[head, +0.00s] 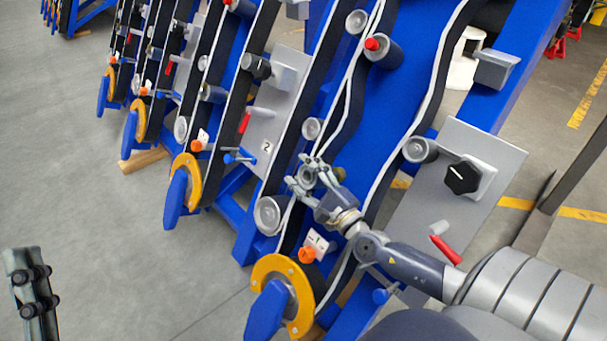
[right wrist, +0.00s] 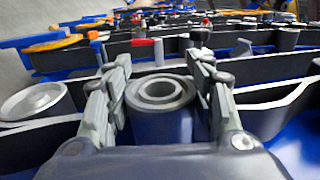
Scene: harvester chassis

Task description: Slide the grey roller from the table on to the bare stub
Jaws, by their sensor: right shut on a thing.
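The grey roller (right wrist: 160,95) is between the fingers of my right gripper (right wrist: 160,92), with its round hollow end facing the wrist camera. In the head view my right gripper (head: 306,176) is shut on the roller (head: 309,174), in front of a chassis belt run. A small olive-brown part (head: 338,174) shows just right of the gripper; I cannot tell whether it is the bare stub. The stub is not clearly seen, and I cannot tell whether the roller touches it. A dark jointed part (head: 32,292) at the lower left looks like my left gripper; its opening is unclear.
Grey rollers stand close by, above (head: 312,128) and below left (head: 270,214). Black belts with white edges run past the gripper. A grey panel (head: 420,215) with a black knob (head: 462,178) and red handle (head: 446,250) lies right. Open floor (head: 120,235) is at left.

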